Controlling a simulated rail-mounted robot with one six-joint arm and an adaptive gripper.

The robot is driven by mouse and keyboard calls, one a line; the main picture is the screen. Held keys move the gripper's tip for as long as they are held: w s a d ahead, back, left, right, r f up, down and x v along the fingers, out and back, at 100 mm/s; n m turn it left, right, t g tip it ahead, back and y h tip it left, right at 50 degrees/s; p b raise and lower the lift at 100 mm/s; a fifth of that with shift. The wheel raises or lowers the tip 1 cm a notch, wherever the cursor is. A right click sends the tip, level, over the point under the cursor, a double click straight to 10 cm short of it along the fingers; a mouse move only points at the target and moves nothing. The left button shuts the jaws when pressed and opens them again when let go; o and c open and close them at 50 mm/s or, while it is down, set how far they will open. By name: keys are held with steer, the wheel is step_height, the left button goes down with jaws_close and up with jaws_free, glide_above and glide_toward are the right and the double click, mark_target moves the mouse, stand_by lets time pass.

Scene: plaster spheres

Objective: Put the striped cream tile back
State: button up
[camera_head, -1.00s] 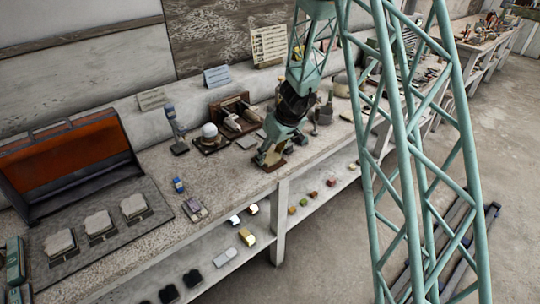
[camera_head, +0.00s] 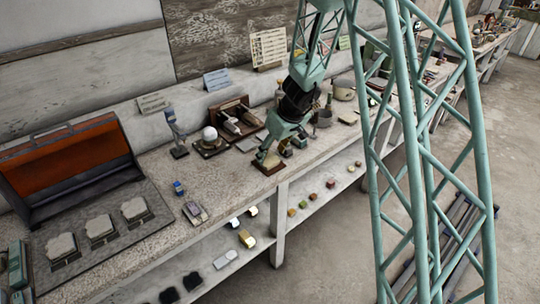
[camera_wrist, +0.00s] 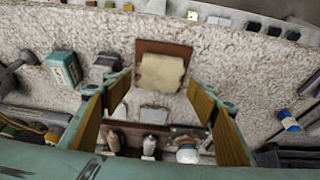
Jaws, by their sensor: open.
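A cream tile (camera_wrist: 162,73) lies on a small brown board (camera_wrist: 146,46) on the speckled bench top. Its stripes are too small to make out. In the wrist view my gripper (camera_wrist: 160,90) is open and empty, with its fingers on either side and the tile in line with the gap between them. The fingers look apart from the tile. In the head view my gripper (camera_head: 272,152) is close above the brown board (camera_head: 267,167) at the bench's front edge, and the gripper hides most of the tile.
A white sphere (camera_head: 209,133) on a dark stand and a wooden rack (camera_head: 234,118) stand behind. A blue-capped bottle (camera_head: 178,187) is to the left. A teal box (camera_wrist: 62,69) is beside the gripper in the wrist view.

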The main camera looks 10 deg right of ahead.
steer(key=p+v, duration=0.2)
steer(key=v, duration=0.6)
steer(key=shift+s+r, duration=0.1)
steer(key=shift+r, duration=0.15)
stand_by(0.6)
steer(key=s+a+r+m, duration=0.1)
steer(key=s+a+r, duration=0.3)
steer(key=s+r, duration=0.75)
steer(key=s+a+r, duration=0.3)
steer(key=s+r, duration=0.7)
steer(key=r, duration=0.2)
steer(key=s+d+r+m+h, duration=0.1)
steer(key=s+d+r+m, duration=0.1)
steer(key=s, duration=1.2)
steer(key=s+d+r+m, duration=0.2)
steer(key=s+d+r, duration=0.1)
steer(key=s, duration=1.1)
steer(key=shift+s+r+h, duration=0.35)
steer(key=shift+r+h, duration=0.05)
steer(key=shift+r, duration=0.15)
